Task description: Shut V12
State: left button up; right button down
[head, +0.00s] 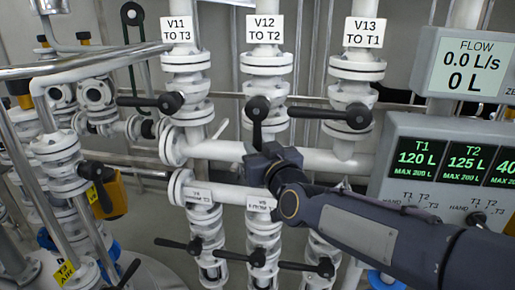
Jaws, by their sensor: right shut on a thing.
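The V12 valve (267,69) is a white flanged valve on a vertical pipe, under a label reading "V12 TO T2". Its black lever (257,112) hangs down from the hub, in line with the pipe. My right gripper (258,148) reaches in from the lower right and is shut on the lower end of the lever, which it partly hides. My left gripper is not in view.
The V11 valve (187,65) and V13 valve (357,70) stand on either side, their levers pointing left across their pipes. The flow display (467,66) reads 0.0 L/s and 0 L. A tank panel (430,165) shows T1 120 L, T2 125 L. Lower valves stand below.

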jog(key=shift+a+f+m+b, duration=0.2)
jog(key=shift+a+m+b, duration=0.1)
jog(key=shift+b, duration=0.5)
jog(key=w+a+r+m+t+h+b, duration=0.1)
jog(key=a+r+m+t+h+b, duration=0.2)
jog(key=m, duration=0.9)
jog(key=a+r+m+t+h+b, duration=0.4)
jog(key=m+h+b, duration=0.4)
jog(key=m, duration=0.4)
jog(key=shift+w+a+r+t+h, duration=0.35)
jog(key=shift+a+r+h, duration=0.2)
jog(key=shift+r, duration=0.85)
jog(key=c, duration=1.4)
grip_release()
jog(key=shift+c, duration=0.2)
jog(key=shift+o, duration=0.6)
jog(key=shift+f, duration=0.1)
